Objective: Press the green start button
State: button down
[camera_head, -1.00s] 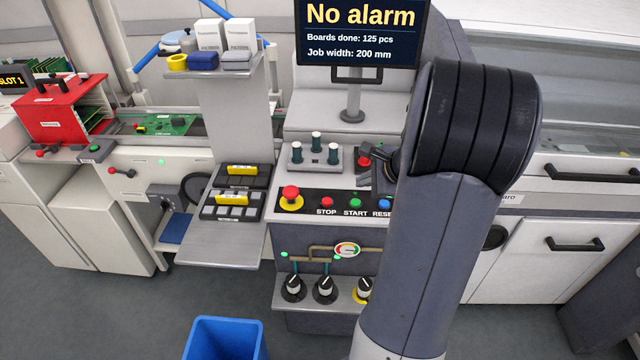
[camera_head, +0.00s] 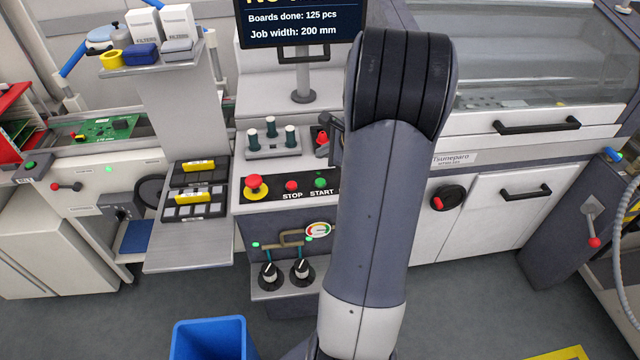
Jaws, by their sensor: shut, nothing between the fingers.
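The green start button (camera_head: 320,182) sits on the black panel strip (camera_head: 270,188), above the white word START. It is uncovered, close to the left side of my arm. The red stop button (camera_head: 291,186) is just left of it, and a red mushroom button on a yellow base (camera_head: 254,185) is further left. My gripper (camera_head: 336,140) shows only as a dark part at the left edge of my arm, above and right of the start button in the picture. It is shut and empty. My arm hides most of it and the right end of the panel.
Three dark posts with white tops (camera_head: 271,134) stand behind the panel, below the monitor (camera_head: 300,24). Black knobs (camera_head: 302,270) and a gauge (camera_head: 318,230) are below it. A blue bin (camera_head: 210,338) stands on the floor in front. A shelf with black trays (camera_head: 186,255) is at left.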

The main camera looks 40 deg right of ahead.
aim_at(324, 183)
notch_tip(324, 183, down, 7)
jog(key=b, duration=0.5)
jog(key=shift+f, duration=0.1)
jog(key=shift+f+b, duration=0.1)
jog(key=shift+b, duration=0.2)
dwell(1.4)
jog(key=shift+f+b, duration=0.3)
jog(key=shift+b, duration=0.05)
